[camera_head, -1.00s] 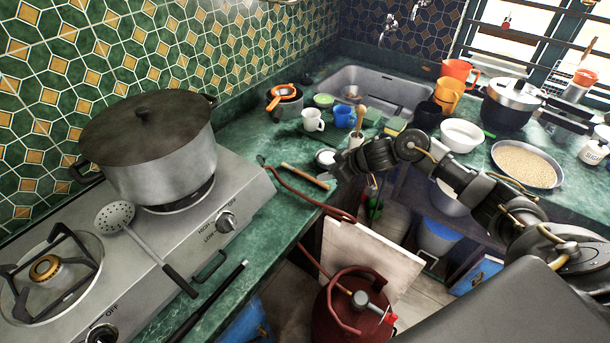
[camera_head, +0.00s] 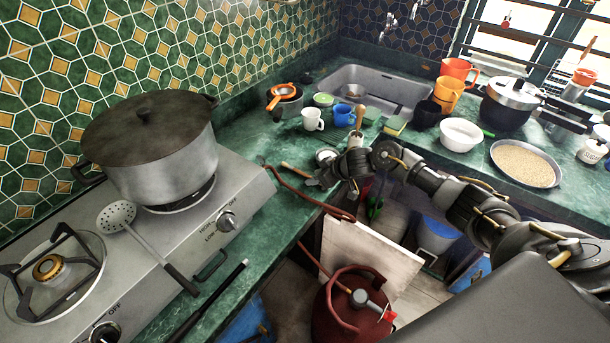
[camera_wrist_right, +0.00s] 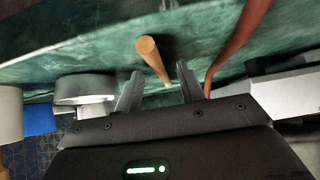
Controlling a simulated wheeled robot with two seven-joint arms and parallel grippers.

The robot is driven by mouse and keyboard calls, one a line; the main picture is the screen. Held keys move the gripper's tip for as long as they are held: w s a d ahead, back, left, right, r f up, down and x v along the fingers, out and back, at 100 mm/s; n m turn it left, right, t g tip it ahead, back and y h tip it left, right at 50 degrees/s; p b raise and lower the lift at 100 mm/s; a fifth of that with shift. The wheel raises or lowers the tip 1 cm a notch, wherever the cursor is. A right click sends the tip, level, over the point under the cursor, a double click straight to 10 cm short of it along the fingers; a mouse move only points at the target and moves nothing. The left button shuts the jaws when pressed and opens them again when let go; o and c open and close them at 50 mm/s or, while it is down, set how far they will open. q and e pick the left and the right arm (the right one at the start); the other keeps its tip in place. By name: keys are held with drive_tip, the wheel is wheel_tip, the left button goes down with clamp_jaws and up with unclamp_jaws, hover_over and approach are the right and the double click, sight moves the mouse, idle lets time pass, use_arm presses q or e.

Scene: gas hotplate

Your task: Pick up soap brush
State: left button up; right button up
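A slim wooden-handled stick (camera_head: 295,170), which looks like the soap brush, lies on the green counter near its front edge, left of my right gripper. My right gripper (camera_head: 322,180) hides its right end in the head view. In the right wrist view, the wooden handle (camera_wrist_right: 153,57) points in between the two fingers of my right gripper (camera_wrist_right: 159,84). The fingers are apart, one on each side of the handle, and I cannot tell whether they touch it. The brush's far end is hidden. My left gripper is not in view.
A red hose (camera_head: 300,193) runs close beside the handle. A white round container (camera_head: 326,155), white mug (camera_head: 313,119) and blue mug (camera_head: 344,116) stand behind. The stove (camera_head: 245,195) with a large pot (camera_head: 160,165) is at left; a red gas cylinder (camera_head: 335,315) stands below.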

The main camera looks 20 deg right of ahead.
clamp_jaws()
drive_tip(key=shift+r, duration=0.1)
drive_tip(key=shift+r, duration=0.25)
wheel_tip(320, 180, up, 2)
drive_tip(key=shift+r+b, duration=0.1)
drive_tip(key=shift+b, duration=0.35)
drive_tip(key=s+a+r+p, duration=0.1)
drive_tip(key=s+a+r, duration=0.3)
drive_tip(key=s+r, duration=0.6)
drive_tip(key=s, duration=0.3)
drive_tip(key=shift+s, duration=0.2)
